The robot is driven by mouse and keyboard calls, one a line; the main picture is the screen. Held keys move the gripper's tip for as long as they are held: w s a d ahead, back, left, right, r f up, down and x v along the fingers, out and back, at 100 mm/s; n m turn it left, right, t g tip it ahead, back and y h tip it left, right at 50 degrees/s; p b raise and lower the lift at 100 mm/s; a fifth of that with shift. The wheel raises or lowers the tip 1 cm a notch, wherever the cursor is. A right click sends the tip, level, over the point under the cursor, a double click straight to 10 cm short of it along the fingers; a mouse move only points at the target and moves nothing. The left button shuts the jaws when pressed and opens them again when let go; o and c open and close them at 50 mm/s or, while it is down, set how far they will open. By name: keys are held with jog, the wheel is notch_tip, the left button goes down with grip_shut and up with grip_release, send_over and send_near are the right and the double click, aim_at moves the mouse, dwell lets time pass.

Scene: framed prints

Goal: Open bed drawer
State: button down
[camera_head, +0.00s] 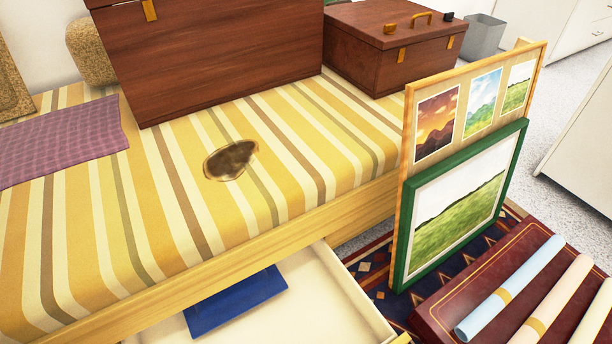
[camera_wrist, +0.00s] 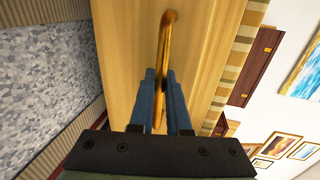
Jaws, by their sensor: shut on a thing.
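The bed drawer (camera_head: 345,292) stands partly pulled out from under the bed, its pale interior showing in the head view. A flat blue item (camera_head: 235,302) lies inside it. In the wrist view, the drawer's wooden front (camera_wrist: 202,50) fills the middle, with a long golden handle (camera_wrist: 166,40) on it. My gripper (camera_wrist: 160,76) has its two blue fingers closed on this handle, one on each side. The gripper is out of sight in the head view, where the drawer's near part is cut off by the lower edge.
The bed (camera_head: 270,150) has a striped cover and bears brown wooden boxes (camera_head: 215,50). Right of the drawer, framed prints (camera_head: 460,210) stand upright on a patterned rug (camera_head: 375,270). A dark red case (camera_head: 480,280) with paper rolls lies at the lower right.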

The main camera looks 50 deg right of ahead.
jog(key=c, duration=0.9)
grip_release()
jog(key=p+v, duration=0.1)
jog(key=v, duration=1.2)
